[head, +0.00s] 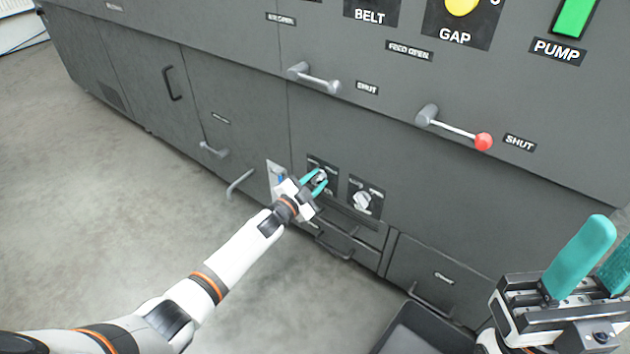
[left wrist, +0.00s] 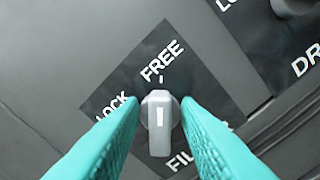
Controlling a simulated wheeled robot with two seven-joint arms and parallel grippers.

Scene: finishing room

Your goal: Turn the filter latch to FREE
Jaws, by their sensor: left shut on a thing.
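The filter latch (head: 321,176) is a small grey knob on a black label plate, low on the dark machine front. In the left wrist view the latch (left wrist: 159,140) has a white stripe lined up with the tick below the word FREE (left wrist: 162,62). The word LOCK (left wrist: 110,108) is to its left. My left gripper (head: 316,183) is shut on the latch, with a teal finger on each side of it. Part of the FILTER label is hidden by a finger. My right gripper (head: 598,262) is open and empty at the lower right.
A second knob (head: 362,202) sits just right of the filter latch. Drawer handles (head: 335,248) lie below. A red-tipped lever (head: 483,141) and a grey lever (head: 314,77) stick out above. A dark open bin (head: 400,335) stands on the floor.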

